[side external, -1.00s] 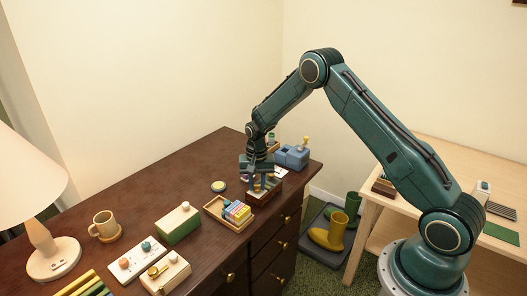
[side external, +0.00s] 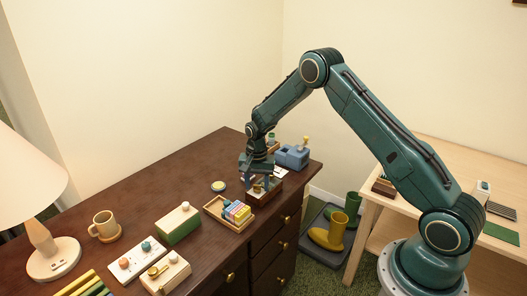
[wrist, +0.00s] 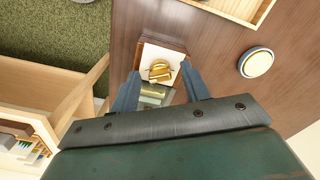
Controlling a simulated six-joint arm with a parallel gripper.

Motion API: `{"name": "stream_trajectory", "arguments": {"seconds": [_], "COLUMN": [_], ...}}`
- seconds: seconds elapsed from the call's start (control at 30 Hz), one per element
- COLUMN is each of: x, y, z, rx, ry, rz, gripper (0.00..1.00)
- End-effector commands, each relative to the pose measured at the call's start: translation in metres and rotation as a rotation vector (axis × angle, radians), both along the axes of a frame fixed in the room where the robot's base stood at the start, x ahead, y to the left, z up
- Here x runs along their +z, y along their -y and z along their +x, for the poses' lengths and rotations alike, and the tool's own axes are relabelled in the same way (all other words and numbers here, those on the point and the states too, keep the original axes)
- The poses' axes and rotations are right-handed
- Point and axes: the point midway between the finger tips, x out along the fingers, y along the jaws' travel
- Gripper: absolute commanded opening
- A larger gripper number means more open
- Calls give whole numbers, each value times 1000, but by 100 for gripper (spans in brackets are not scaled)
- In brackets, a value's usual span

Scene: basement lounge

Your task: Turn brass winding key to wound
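A brass winding key (wrist: 160,72) stands on the pale top plate of a small wooden box (wrist: 148,52) in the wrist view. A second brass, rounded part (wrist: 154,91) shows just behind it, partly between my fingers. My gripper (wrist: 160,75) is open, with one blue-grey finger on each side of the key; I cannot tell whether either touches it. In the side external view my gripper (side external: 260,187) is pointed down over the wooden box (side external: 264,197), near the desk's front edge. The key is too small there to read its angle.
A tray of coloured blocks (side external: 235,213) is close beside the box, and a blue device (side external: 292,156) is behind it. A round disc (side external: 218,186) lies on the dark desk (side external: 170,178).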

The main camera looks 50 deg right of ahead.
Motion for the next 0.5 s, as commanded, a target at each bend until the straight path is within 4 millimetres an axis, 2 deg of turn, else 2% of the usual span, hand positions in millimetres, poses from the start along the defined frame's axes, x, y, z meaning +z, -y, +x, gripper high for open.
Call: {"name": "stream_trajectory", "arguments": {"seconds": [0.3, 0.5], "x": [1, 9], "y": [0, 0], "z": [0, 0], "rx": [1, 1], "ry": [0, 1], "rz": [0, 0], "gripper": [47, 47]}}
